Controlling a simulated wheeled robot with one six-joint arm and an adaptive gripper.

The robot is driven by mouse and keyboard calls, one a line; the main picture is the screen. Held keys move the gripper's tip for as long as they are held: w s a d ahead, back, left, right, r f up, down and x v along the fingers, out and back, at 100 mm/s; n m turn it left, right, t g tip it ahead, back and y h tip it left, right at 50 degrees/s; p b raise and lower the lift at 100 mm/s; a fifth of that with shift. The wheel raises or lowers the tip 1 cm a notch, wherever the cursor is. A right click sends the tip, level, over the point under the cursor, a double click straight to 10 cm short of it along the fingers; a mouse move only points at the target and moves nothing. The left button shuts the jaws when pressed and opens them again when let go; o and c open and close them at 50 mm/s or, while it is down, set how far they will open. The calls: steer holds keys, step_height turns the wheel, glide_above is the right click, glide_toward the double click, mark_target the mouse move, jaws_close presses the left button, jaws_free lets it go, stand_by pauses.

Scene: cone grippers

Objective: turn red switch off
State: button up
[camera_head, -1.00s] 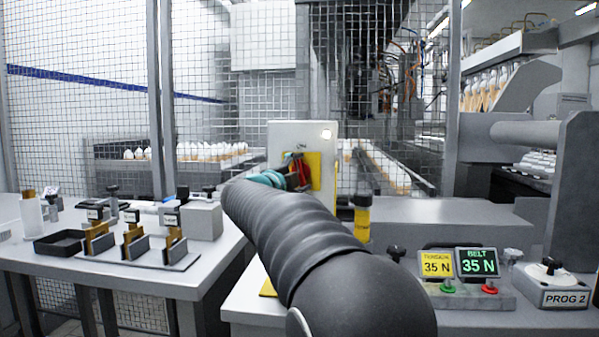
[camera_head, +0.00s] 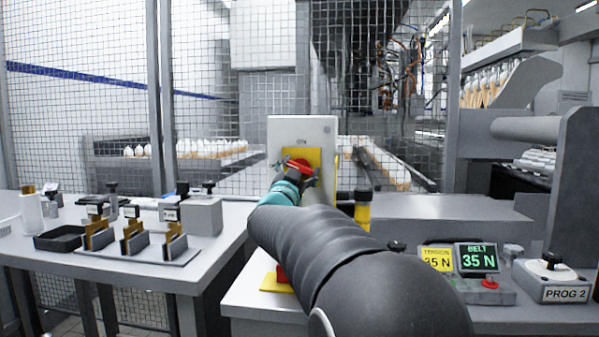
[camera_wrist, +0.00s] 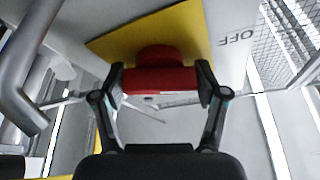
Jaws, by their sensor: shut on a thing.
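The red switch (camera_head: 301,163) is a rotary handle on a yellow plate (camera_head: 316,157), on the front of a pale upright panel (camera_head: 327,180). "ON" is printed above the plate. An upside-down "OFF" label (camera_wrist: 236,38) shows beside the yellow plate. My arm hides the panel's lower part.
A black-and-yellow post (camera_head: 362,212) stands right of the panel. A control box with a "BELT 35 N" display (camera_head: 477,260) and a "PROG 2" box (camera_head: 552,283) sit further right. A left table (camera_head: 222,255) holds small fixtures. Wire mesh stands behind.

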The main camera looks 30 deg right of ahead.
steer(key=shift+n+t+y+b, duration=0.25)
steer(key=shift+n+t+y, duration=0.4)
steer(key=shift+n, duration=1)
steer(key=shift+n+t+y+b, duration=0.25)
steer(key=shift+n+t+y, duration=0.35)
steer(key=shift+n, duration=1.05)
steer(key=o, duration=1.2)
steer(key=shift+c, duration=0.2)
steer(key=v, duration=0.7)
steer(key=shift+s, duration=0.25)
steer(key=shift+a+f, duration=0.1)
steer(key=shift+a, duration=0.05)
